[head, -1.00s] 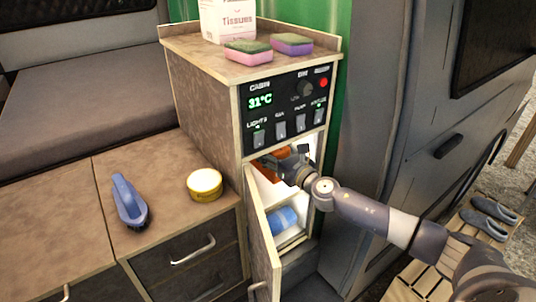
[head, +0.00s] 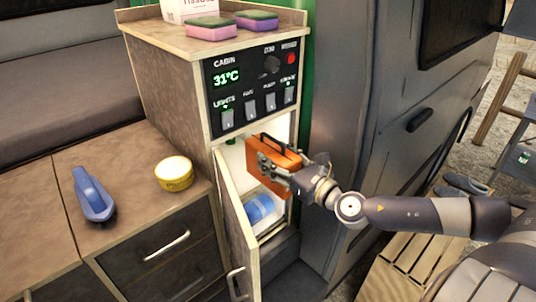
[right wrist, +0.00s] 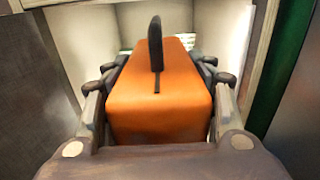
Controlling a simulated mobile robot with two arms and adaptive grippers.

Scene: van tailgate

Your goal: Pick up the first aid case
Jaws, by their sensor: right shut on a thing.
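The first aid case (head: 274,158) is an orange box with a dark handle. In the head view it is at the mouth of the open cabinet, below the control panel. My right gripper (head: 285,183) is shut on it. In the right wrist view the case (right wrist: 160,95) sits between the two fingers of my right gripper (right wrist: 160,85), its dark handle standing up on top. Part of its near side is hidden by the gripper in the head view. My left gripper is not in view.
The open cabinet door (head: 238,235) stands left of the case. A blue rolled item (head: 259,208) lies on the lower shelf. A blue brush (head: 93,195) and a yellow tin (head: 174,173) are on the counter. Sponges (head: 210,28) lie on the cabinet top.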

